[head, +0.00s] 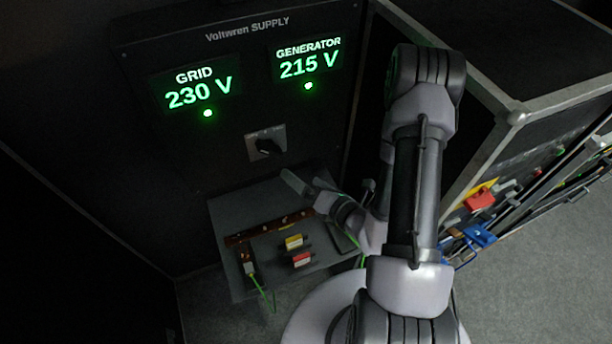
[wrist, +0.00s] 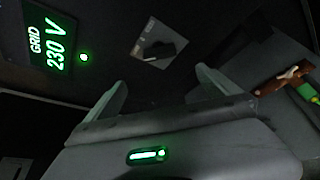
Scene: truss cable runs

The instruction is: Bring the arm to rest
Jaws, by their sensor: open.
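My arm (head: 418,190) reaches up and bends over, with its wrist low in front of the supply panel. My gripper (head: 305,178) is just below and to the right of the black rotary switch (head: 266,146) in the head view. In the wrist view the two pale fingers of my gripper (wrist: 160,88) stand apart with nothing between them. The rotary switch on its light plate (wrist: 157,48) shows beyond the fingers and looks clear of them.
The panel displays read GRID 230 V (head: 198,92) and GENERATOR 215 V (head: 309,65). Below is a grey shelf (head: 225,222) with a copper-coloured bar, yellow (head: 294,242) and red (head: 302,260) blocks and a green wire. Red (head: 481,199) and blue (head: 480,235) connectors are at right.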

